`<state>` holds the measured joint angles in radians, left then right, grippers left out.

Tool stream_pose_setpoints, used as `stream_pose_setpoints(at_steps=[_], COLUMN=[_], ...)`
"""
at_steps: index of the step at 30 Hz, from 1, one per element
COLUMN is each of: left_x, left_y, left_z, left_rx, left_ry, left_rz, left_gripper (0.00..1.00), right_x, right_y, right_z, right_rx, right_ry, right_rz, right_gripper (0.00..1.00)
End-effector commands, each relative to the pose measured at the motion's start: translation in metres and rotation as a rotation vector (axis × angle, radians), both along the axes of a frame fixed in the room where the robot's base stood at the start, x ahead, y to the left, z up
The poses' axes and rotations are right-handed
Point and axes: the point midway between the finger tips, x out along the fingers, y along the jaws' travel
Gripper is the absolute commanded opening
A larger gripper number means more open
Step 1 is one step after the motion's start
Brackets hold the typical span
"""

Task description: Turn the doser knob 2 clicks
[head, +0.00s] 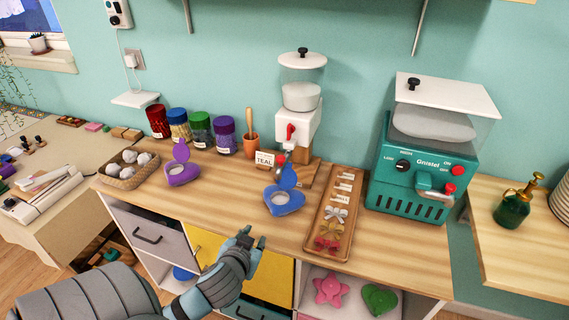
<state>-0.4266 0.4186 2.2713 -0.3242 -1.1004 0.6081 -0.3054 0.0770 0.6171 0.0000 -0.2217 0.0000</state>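The doser is a white unit (297,118) with a clear hopper of white powder and a white lid, standing at the back of the wooden counter. Its red knob (290,131) is on the front face. My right gripper is not in view.
A tray of bows (341,190) and a teal machine (411,172) stand to the right. A purple heart box (182,173), several jars and a basket (126,179) stand left. A card reading TEAL (265,159) and a clay pot (250,146) are beside the doser.

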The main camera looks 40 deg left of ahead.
Motion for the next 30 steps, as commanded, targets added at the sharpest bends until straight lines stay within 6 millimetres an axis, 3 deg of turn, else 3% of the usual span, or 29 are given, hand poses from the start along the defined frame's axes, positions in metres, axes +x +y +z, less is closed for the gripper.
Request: stream_pose_setpoints(at_steps=[1, 3, 6, 7, 11, 24, 30], left_x=[0.019, 0.042, 0.062, 0.066, 0.083, 0.186, 0.202], left_y=[0.007, 0.012, 0.010, 0.009, 0.013, 0.049, 0.054], left_z=[0.046, 0.111, 0.164, 0.172, 0.180, 0.178, 0.178], left_rx=[0.022, 0.026, 0.016, 0.013, 0.005, 0.002, 0.002], left_ry=[-0.161, -0.395, -0.590, -0.620, -0.652, -0.645, -0.644], left_rz=[0.005, -0.009, -0.065, -0.076, -0.087, -0.085, -0.087], left_gripper=[0.28, 0.28, 0.28, 0.28, 0.28, 0.28, 0.28], right_x=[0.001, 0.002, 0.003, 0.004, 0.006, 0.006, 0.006], right_y=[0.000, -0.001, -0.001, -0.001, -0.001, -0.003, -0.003], right_z=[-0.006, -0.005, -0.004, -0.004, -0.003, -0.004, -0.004], right_rx=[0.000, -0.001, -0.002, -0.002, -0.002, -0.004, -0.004], right_ry=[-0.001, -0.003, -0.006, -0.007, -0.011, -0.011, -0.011], right_rz=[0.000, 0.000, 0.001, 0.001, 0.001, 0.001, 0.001], right_gripper=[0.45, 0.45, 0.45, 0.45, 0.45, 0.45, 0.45])
